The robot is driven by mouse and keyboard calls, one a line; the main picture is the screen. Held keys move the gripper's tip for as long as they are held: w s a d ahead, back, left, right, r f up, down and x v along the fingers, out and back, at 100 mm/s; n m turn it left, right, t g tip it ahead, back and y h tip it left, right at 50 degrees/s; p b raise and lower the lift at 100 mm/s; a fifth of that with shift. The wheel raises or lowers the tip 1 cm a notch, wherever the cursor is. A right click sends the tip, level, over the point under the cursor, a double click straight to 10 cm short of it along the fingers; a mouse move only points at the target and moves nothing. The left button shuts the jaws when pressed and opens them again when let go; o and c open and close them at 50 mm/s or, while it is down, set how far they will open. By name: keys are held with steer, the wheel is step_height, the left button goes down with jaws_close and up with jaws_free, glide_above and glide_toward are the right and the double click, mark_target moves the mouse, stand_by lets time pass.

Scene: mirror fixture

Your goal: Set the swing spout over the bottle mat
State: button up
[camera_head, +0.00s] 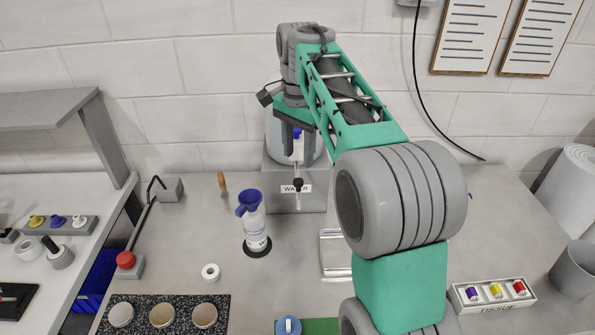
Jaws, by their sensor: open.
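A white water tank (276,137) sits on a grey stand labelled WATER (312,202) against the back wall. A thin pale swing spout (298,201) with a black knob (298,184) shows at the front of the stand, pointing toward the camera. The round black bottle mat (264,254) lies in front and to the left. A white bottle (256,226) with a blue funnel stands upright on it. The spout's end is right of the bottle, not above it. My gripper (297,152) is open, above and behind the knob, in front of the tank; a blue part shows between its fingers.
My arm hides the area right of the stand.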

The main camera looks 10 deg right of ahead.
mark_target(298, 180)
step_height(298, 180, down, 8)
steer(key=b, duration=0.7)
steer(key=shift+r, duration=0.1)
steer(key=shift+r, duration=0.1)
steer(key=shift+c, duration=0.5)
jaws_close()
